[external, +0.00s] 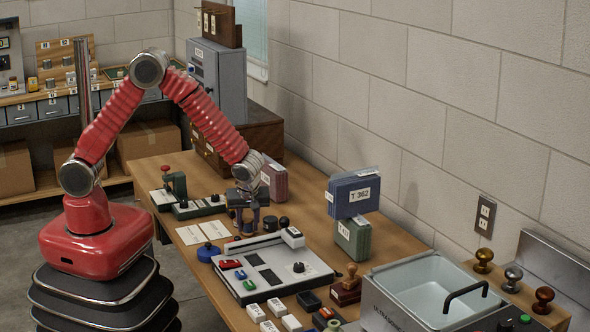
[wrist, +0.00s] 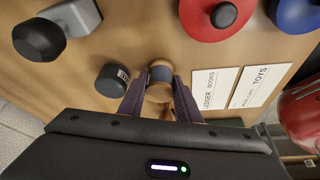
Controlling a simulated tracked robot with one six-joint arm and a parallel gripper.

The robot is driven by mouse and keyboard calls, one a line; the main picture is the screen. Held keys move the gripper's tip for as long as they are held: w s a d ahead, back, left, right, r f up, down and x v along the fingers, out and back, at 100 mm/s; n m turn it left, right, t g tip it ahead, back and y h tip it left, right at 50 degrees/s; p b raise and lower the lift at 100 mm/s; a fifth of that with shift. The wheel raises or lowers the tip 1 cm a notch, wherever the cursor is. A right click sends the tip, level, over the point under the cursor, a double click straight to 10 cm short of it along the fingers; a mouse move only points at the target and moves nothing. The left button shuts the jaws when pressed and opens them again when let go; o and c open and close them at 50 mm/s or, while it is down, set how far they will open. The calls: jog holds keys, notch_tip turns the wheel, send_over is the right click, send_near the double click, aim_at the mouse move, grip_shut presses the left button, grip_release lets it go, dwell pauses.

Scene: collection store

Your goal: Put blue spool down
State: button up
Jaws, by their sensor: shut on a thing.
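My gripper (external: 247,222) is low over the wooden table, pointing down. The spool is mostly hidden by the fingers in the external view. I cannot tell whether it touches the table. Two white cards, Ledger Books (wrist: 208,89) and Toys (wrist: 262,82), lie flat to the right of the gripper in the wrist view.
A black labelled cylinder (wrist: 113,80) stands close left of the spool in the wrist view. A red disc with a black knob (wrist: 212,16) and a blue disc (external: 208,251) are nearby. A control panel (external: 272,264) and a metal basin (external: 425,290) stand towards the front.

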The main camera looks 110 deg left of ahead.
jog(key=shift+f, duration=0.3)
jog(key=o, duration=1)
jog(key=shift+r, duration=0.15)
jog(key=v, duration=1.2)
